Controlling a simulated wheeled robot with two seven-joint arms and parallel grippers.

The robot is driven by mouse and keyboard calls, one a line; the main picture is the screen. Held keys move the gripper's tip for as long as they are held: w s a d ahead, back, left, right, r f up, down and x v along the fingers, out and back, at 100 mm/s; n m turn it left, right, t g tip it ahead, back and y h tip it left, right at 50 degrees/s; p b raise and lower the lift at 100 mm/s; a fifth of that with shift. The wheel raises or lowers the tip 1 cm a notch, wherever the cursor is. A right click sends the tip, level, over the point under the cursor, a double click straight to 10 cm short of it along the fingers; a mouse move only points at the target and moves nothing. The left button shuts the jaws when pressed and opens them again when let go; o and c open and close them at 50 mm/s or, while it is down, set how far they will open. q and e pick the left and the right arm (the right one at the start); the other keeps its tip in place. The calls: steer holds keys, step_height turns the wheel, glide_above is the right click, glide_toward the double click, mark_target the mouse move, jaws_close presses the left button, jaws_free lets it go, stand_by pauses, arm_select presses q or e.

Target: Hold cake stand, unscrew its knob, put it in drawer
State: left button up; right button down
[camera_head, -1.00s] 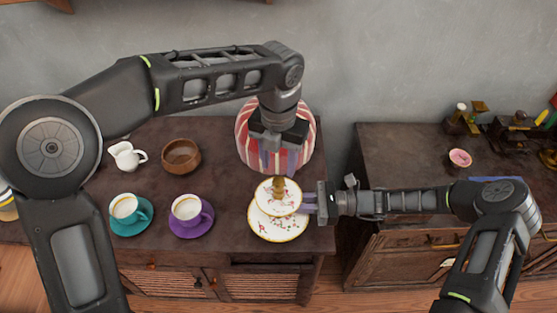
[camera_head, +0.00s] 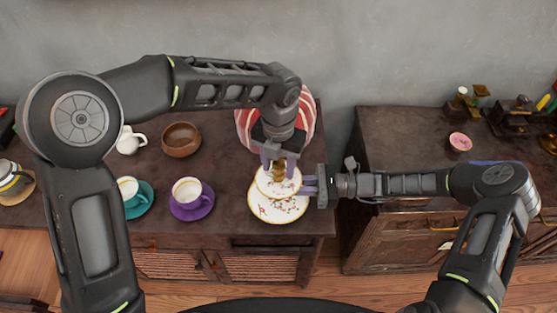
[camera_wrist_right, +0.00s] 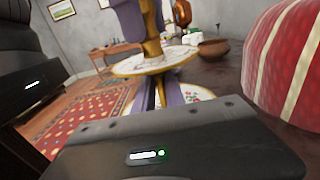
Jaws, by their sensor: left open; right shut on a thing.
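The two-tier cake stand (camera_head: 277,211) has white, gold-rimmed plates and stands near the right end of the left cabinet. Its gold knob (camera_head: 279,171) is at the top, partly hidden by my left gripper (camera_head: 279,163). That gripper points down, open, with its fingers on either side of the knob; the right wrist view shows the fingers beside the gold stem (camera_wrist_right: 151,45). My right gripper (camera_head: 309,187) comes in from the right and is shut on the cake stand between its plates. The right cabinet has a drawer front (camera_head: 440,226) with a gold handle.
A red-and-white striped cozy (camera_head: 304,125) stands right behind the cake stand. A purple cup (camera_head: 188,191), a teal cup (camera_head: 130,188), a wooden bowl (camera_head: 181,139) and a white jug (camera_head: 129,141) stand to the left. A pink bowl (camera_head: 460,142) is on the right cabinet.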

arm_select(q)
steer(key=shift+c, duration=0.6)
jaws_close()
